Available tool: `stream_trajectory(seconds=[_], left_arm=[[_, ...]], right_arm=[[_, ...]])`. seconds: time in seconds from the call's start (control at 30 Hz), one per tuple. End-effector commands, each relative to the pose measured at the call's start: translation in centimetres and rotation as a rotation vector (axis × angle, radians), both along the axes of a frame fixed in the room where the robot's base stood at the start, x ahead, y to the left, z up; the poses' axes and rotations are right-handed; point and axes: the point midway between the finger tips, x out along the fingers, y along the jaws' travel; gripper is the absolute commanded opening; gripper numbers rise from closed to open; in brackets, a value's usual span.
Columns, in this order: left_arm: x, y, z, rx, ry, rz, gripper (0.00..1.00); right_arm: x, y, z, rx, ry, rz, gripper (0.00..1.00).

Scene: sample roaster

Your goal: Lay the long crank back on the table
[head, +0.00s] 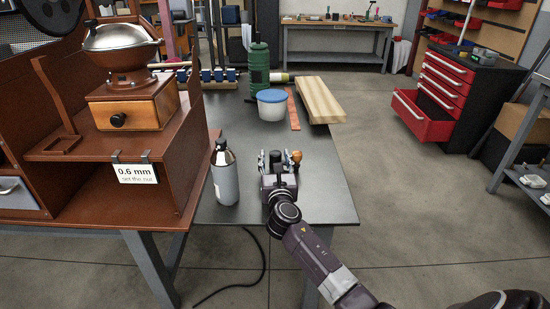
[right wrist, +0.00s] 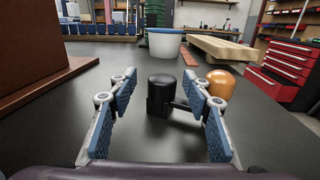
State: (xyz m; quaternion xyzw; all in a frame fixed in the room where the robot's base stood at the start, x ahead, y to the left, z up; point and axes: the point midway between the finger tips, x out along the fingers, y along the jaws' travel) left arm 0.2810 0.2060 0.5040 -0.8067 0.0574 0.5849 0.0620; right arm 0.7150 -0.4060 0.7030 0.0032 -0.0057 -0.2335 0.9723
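The long crank shows in the right wrist view as a black hub (right wrist: 161,96), a dark bar and an orange-brown wooden knob (right wrist: 221,83). Its hub appears to rest on the dark table (head: 320,185). In the head view the wooden knob (head: 296,157) shows just right of my right gripper (head: 277,160). My right gripper is open, with its blue-padded fingers on either side of the hub and visible gaps to it. The right finger hides part of the bar. My left gripper is not in view.
A grey bottle (head: 224,175) stands left of my right gripper. A blue-lidded tub (head: 272,105), a green cylinder (head: 258,68) and a wooden board (head: 320,99) are farther back. A brown cabinet with a grinder (head: 125,80) borders the left. The table's right part is clear.

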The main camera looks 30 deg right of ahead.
Motion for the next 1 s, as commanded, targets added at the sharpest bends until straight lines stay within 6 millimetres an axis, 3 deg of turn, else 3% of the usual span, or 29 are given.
stream_trajectory(seconds=[0.03,0.13,0.4,0.7,1.0], left_arm=[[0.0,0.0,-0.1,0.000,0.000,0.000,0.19],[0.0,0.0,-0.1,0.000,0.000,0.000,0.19],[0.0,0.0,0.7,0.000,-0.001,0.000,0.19],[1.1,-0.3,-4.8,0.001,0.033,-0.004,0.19],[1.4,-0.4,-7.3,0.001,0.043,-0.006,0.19]], right_arm=[[-0.2,0.1,-1.4,0.008,0.021,-0.001,0.45],[-0.2,0.2,-1.5,0.010,0.021,-0.001,0.45],[-0.5,0.4,-0.1,0.011,0.022,0.000,0.45],[-6.2,3.2,0.4,0.007,0.016,0.001,0.45],[-10.3,5.2,0.5,0.005,0.011,0.000,0.45]])
